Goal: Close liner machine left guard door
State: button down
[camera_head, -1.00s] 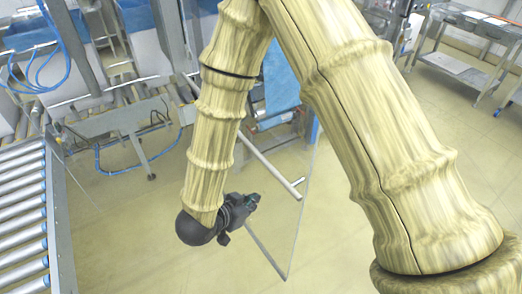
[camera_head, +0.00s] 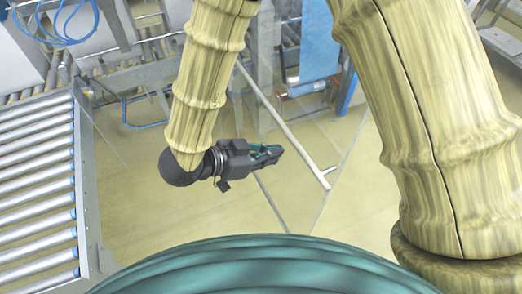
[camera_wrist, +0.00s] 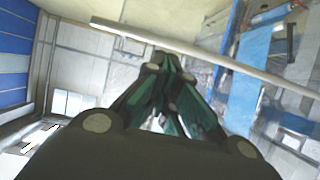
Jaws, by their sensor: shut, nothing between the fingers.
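The left guard door is a clear panel that stands swung out over the floor. Its pale metal bar (camera_head: 283,129) slants down to the right, with a small peg near its lower end. The bar also crosses the top of the wrist view (camera_wrist: 215,59). My gripper (camera_head: 279,152) is shut and empty. It points right, with its tips just left of the bar in the head view. In the wrist view the fingertips (camera_wrist: 170,62) lie just below the bar. I cannot tell whether they touch the bar or the clear panel.
A roller conveyor (camera_head: 40,190) runs along the left. The machine frame (camera_head: 265,60) with a blue panel (camera_head: 320,45) stands behind the door. A blue hose (camera_head: 65,25) hangs at upper left. A metal table (camera_head: 503,42) is at the right edge. Floor between conveyor and door is clear.

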jog(key=p+x, duration=0.2)
jog(key=x, duration=0.6)
jog(key=shift+d+f+p, duration=0.15)
jog(key=shift+d+p, duration=0.2)
jog(key=shift+w+d, duration=0.1)
jog(key=shift+w, duration=0.1)
